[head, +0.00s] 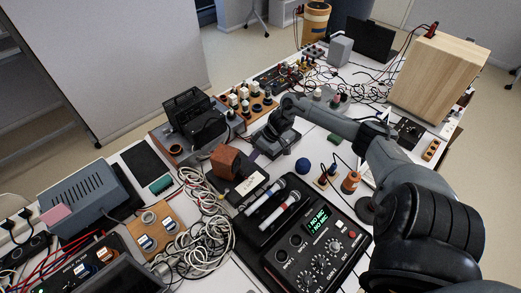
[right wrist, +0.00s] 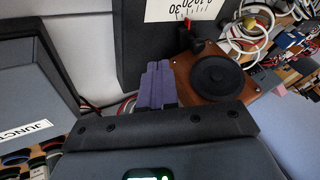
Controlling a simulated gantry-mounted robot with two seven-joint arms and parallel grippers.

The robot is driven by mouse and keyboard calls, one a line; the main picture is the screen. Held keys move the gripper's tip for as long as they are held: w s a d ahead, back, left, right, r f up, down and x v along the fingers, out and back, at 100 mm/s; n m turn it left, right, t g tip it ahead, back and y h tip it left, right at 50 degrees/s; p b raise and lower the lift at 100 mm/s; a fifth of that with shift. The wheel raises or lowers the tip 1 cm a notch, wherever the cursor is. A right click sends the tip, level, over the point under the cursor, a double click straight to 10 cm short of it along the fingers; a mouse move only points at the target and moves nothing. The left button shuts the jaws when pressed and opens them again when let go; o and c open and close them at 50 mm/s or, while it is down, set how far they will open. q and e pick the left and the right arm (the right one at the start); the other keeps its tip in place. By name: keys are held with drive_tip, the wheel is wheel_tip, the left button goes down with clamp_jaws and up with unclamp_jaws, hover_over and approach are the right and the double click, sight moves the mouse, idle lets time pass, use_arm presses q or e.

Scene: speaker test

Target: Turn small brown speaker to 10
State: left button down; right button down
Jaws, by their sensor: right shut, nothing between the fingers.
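The small brown speaker (head: 226,160) stands on a black base (head: 238,182) in the middle of the table in the head view. A white scale strip (head: 252,185) lies on the base, in front of the speaker. In the right wrist view the speaker (right wrist: 182,72) shows a brown face with a round black cone, beside a white scale (right wrist: 186,9) with 10, 20 and 30 on it. My right gripper (head: 268,146) is just right of and behind the speaker. Its purple fingers (right wrist: 158,68) are shut and empty, beside the speaker; contact cannot be told. My left gripper is out of view.
A black mixer (head: 310,240) with two microphones stands in front. Coiled white cables (head: 205,225) lie left of it. A blue ball (head: 302,166) sits right of the gripper. A large wooden box (head: 437,78) stands at the back right. The table is crowded.

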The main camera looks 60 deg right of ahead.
use_arm(q)
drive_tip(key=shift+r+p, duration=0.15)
drive_tip(key=shift+p, duration=0.2)
use_arm(e)
drive_tip(key=shift+w+a+f, duration=0.1)
drive_tip(key=shift+a+f, duration=0.1)
drive_tip(key=shift+a, duration=0.5)
drive_tip(key=shift+w+a+f, duration=0.1)
drive_tip(key=shift+a+f, duration=0.1)
drive_tip(key=shift+a, duration=0.5)
drive_tip(key=shift+w+a+f, duration=0.1)
drive_tip(key=shift+a+f, duration=0.1)
drive_tip(key=shift+a, duration=0.5)
